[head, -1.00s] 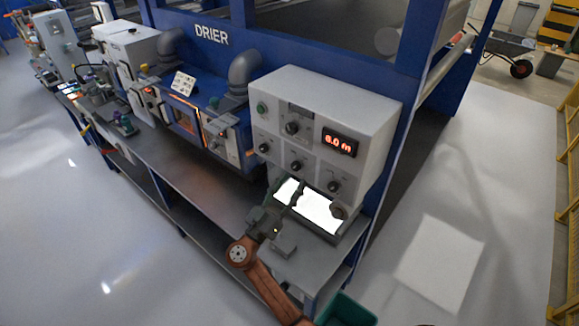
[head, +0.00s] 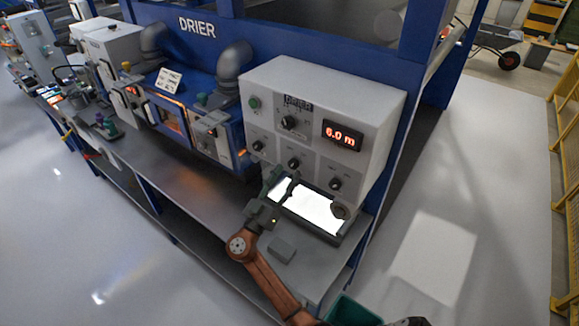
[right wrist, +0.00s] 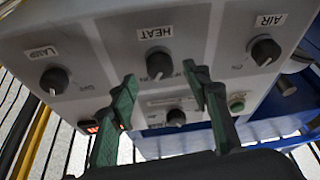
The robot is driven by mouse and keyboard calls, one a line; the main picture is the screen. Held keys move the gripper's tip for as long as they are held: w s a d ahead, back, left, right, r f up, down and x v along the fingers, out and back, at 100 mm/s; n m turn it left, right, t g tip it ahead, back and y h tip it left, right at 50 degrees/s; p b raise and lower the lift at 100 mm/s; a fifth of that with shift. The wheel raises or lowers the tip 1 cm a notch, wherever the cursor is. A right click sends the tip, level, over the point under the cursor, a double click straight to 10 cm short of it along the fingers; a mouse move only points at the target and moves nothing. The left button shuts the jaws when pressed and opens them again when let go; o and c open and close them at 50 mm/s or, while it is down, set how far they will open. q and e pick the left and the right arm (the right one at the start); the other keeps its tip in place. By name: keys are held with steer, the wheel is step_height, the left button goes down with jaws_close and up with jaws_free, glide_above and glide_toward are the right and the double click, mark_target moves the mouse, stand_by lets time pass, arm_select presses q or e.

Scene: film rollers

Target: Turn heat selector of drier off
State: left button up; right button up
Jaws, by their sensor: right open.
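The drier control box (head: 375,100) is pale grey. Its heat selector (head: 293,163) is the black middle knob in the lower row in the head view. The right wrist view shows this knob (right wrist: 158,64) beside its HEAT label. My right gripper (head: 281,182) is just below and left of the knob in the head view, with its green fingers spread and nothing between them. In the right wrist view the knob appears between and slightly above my open fingertips (right wrist: 159,74). No contact is visible, and the remaining depth is hard to judge. My left gripper is not seen.
The LAMP knob (right wrist: 55,81) and AIR knob (right wrist: 265,50) flank the heat selector. A bright screen (head: 313,207) lies below the knobs on the grey bench (head: 215,205). A red display (head: 342,135) reads 6.0 m. A green bin (head: 350,312) stands at the bottom.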

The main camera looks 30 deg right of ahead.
mark_target(291, 166)
steer(key=shift+p+x, duration=0.35)
steer(key=shift+x, duration=1.3)
steer(key=shift+w+f, duration=0.1)
steer(key=c, duration=1.2)
